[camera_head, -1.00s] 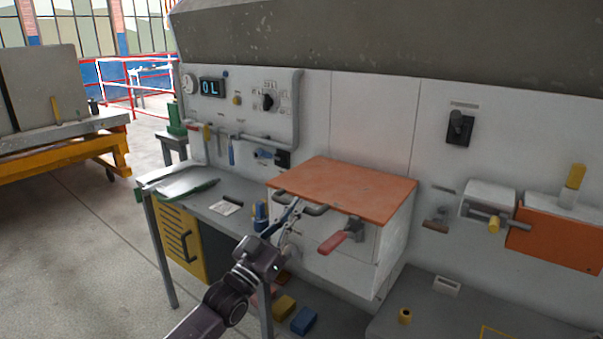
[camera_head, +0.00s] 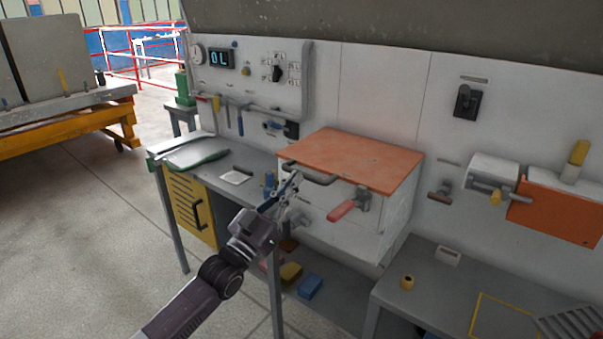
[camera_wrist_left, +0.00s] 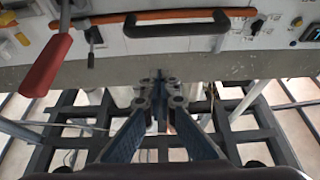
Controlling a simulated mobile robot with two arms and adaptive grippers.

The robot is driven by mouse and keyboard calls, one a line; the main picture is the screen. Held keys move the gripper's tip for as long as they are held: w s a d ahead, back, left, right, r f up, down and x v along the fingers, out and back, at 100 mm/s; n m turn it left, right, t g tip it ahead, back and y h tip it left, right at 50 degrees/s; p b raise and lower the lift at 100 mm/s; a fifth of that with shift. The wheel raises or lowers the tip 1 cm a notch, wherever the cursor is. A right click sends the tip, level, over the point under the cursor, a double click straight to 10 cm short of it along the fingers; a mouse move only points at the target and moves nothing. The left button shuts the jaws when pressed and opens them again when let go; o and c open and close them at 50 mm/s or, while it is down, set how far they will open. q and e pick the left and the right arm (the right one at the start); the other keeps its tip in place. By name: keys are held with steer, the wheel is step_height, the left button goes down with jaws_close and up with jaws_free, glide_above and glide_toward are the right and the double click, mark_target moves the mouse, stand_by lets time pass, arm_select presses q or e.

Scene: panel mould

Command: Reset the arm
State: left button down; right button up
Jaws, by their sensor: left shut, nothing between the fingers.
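My left gripper (camera_head: 290,186) reaches in from the bottom of the head view, in front of the left part of a white box with an orange lid (camera_head: 358,160). Its fingers are together and empty. In the left wrist view the gripper's blue fingers (camera_wrist_left: 160,88) converge at their tips with nothing between them. A black handle (camera_head: 313,180) on the box's front edge is close to the fingertips in the head view; whether they touch cannot be told. In the wrist view, the black handle (camera_wrist_left: 176,24) lies beyond the tips, apart from them. My right gripper is not in view.
A red-handled lever (camera_head: 342,211) sticks out of the box front. A grey bench with a yellow cabinet (camera_head: 190,215) stands at left, a low grey table (camera_head: 450,290) at right. Blue and yellow blocks (camera_head: 310,286) lie below. Open floor (camera_head: 90,240) is at left.

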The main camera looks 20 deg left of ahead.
arm_select(q)
steer(key=s+a+f+n+g+y, duration=0.1)
steer(key=s+a+f+g+y, duration=0.15)
steer(key=f, duration=1.25)
steer(key=s+a+f+n+g+y, duration=0.1)
steer(key=s+a+f+g+y, duration=0.15)
steer(key=f, duration=1.15)
steer(key=s+a+f+g+y, duration=0.15)
steer(key=s+f, duration=0.35)
steer(key=f, duration=0.6)
steer(key=s+a+f+g, duration=0.1)
steer(key=s+f+g, duration=0.3)
steer(key=f, duration=0.8)
steer(key=s+d+f+g+y, duration=0.1)
steer(key=s+f+g, duration=0.1)
steer(key=s+f, duration=0.7)
steer(key=s+d+f+g, duration=0.1)
steer(key=s+f+g, duration=0.2)
steer(key=s+f, duration=0.65)
steer(key=s+d+f+g, duration=0.2)
steer(key=s+f, duration=0.1)
steer(key=s, duration=1)
steer(key=s+d+f+g, duration=0.2)
steer(key=s+f+g, duration=0.1)
steer(key=s, duration=1.1)
steer(key=shift+b, duration=0.45)
